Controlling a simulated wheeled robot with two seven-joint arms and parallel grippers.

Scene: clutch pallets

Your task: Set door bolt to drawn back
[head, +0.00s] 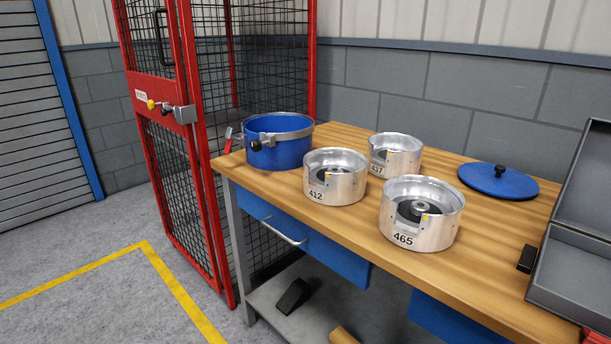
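The door bolt (168,108) is on the red-framed mesh cage door (167,80) at the upper left in the head view. It has a yellow-tipped end at the left, a small dark knob and a grey metal block (185,114) at the right on the door's edge. The bolt is small here, and I cannot tell for certain how far it is slid. A black handle (163,38) sits above it on the door. Neither of my grippers is in view.
A wooden workbench (300,203) stands right of the cage. It carries a blue pot (279,150), metal drums (425,235), a blue lid (498,183) and an open grey case (574,270). Floor with yellow lines (148,243) is clear before the cage.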

